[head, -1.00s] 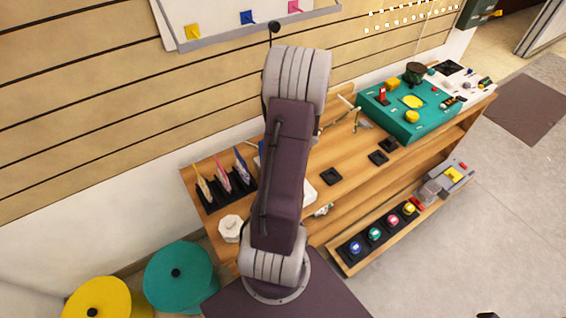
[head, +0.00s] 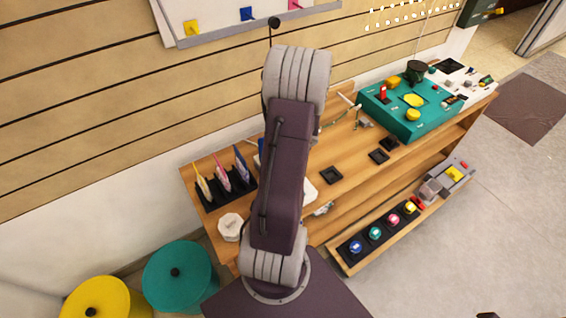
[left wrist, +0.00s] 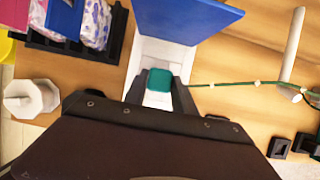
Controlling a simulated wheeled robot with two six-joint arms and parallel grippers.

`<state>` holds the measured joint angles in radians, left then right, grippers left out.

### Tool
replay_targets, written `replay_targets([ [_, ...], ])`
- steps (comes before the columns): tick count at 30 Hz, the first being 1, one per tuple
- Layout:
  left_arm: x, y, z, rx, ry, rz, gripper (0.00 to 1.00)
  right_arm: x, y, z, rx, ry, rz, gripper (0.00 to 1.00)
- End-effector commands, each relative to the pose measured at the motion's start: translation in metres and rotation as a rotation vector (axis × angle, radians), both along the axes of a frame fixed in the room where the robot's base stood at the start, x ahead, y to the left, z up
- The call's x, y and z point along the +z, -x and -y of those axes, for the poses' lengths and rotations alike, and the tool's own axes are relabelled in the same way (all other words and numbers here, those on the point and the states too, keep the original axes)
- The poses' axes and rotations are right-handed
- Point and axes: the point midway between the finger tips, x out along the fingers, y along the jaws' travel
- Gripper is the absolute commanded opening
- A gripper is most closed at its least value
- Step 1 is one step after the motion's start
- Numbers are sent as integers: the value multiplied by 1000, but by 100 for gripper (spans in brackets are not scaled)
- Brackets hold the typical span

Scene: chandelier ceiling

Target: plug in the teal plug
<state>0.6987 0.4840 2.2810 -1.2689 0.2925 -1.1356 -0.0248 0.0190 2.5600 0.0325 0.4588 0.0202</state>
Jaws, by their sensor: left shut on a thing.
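The teal plug (left wrist: 159,79) shows in the left wrist view between the fingers of my left gripper (left wrist: 160,92), which is shut on it. A white box-like thing (left wrist: 152,52) with a raised blue panel (left wrist: 188,16) lies just beyond and under the plug. Whether the plug touches it, I cannot tell. A thin green cable (left wrist: 240,84) with pale beads runs right from beside the gripper, past a white post (left wrist: 292,48). In the head view my arm hides the left gripper and the plug. My right gripper is not in view.
The wooden workbench (head: 345,188) holds a pouch rack at left, a white octagonal piece (head: 230,227), black square sockets (head: 331,176) and a teal console (head: 405,123) at right. A lower shelf carries several coloured round items (head: 375,233). Teal (head: 180,275) and yellow (head: 95,297) drums stand at lower left.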

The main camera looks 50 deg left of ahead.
Motion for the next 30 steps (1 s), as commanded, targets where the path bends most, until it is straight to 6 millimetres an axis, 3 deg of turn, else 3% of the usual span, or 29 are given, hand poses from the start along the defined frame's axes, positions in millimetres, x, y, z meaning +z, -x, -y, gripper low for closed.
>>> replay_targets([
  [10,-2,0,0,0,0,0,0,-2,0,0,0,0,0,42],
  [11,-2,0,0,0,0,0,37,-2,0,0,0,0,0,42],
  [13,-2,0,0,0,0,0,57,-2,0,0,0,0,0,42],
  [20,-2,0,0,0,0,0,57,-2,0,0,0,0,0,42],
  [23,-2,0,0,0,0,0,75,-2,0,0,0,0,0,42],
  [30,-2,0,0,0,0,0,75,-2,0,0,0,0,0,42],
])
